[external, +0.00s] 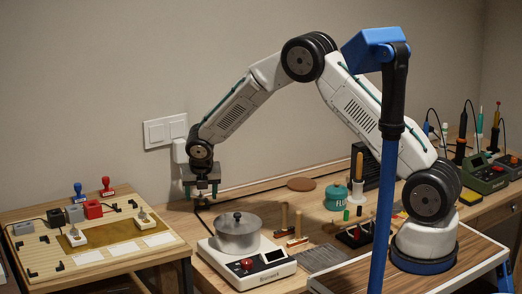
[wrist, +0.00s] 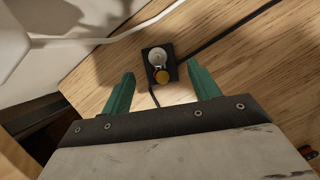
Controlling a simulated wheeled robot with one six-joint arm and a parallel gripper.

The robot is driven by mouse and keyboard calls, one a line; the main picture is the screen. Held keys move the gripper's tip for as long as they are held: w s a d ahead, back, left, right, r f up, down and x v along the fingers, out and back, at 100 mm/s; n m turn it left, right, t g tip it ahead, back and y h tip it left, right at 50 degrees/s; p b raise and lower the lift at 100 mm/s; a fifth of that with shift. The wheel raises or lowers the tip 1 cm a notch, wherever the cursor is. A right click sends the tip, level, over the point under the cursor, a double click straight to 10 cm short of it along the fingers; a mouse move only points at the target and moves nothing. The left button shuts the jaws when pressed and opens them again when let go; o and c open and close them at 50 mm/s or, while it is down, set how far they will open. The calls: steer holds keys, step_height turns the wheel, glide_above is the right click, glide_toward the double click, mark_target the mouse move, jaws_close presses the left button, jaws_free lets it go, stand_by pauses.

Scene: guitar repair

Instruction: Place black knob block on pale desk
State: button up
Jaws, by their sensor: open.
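My gripper (external: 201,190) is open and points down above the wooden bench near the wall. In the wrist view its two green fingers (wrist: 162,82) stand apart with nothing between them. Just beyond the fingertips is a small black block (wrist: 173,73) with a silvery round knob and a yellow disc on top, apparently the black knob block. It sits on the bench, with a dark cable beside it. In the external view I cannot make it out clearly near the gripper. The pale desk (external: 40,262) stands at the left and holds several small blocks.
On the desk are a red block (external: 93,209), stamps and white cards. On the bench, a white scale (external: 245,262) with a metal pot (external: 238,236) stands in front of my gripper. A green flux jar (external: 337,198) is to the right. A wall switch (external: 165,131) is behind.

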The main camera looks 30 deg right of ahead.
steer(key=v, duration=1)
steer(key=s+d+r+m+g, duration=0.2)
steer(key=s+d+r+m, duration=1.35)
steer(key=d+r, duration=0.3)
steer(key=s+d+m, duration=0.3)
steer(key=s+m, duration=0.2)
steer(key=s, duration=0.4)
steer(key=s+d+m+y, duration=0.1)
steer(key=s+d+m, duration=0.2)
steer(key=s, duration=0.7)
steer(key=s+d+m+g, duration=0.1)
steer(key=s+d+m, duration=0.2)
steer(key=s+m, duration=0.5)
steer(key=shift+s+d+r+y, duration=0.3)
steer(key=shift+s+d+y, duration=0.1)
steer(key=shift+s, duration=0.8)
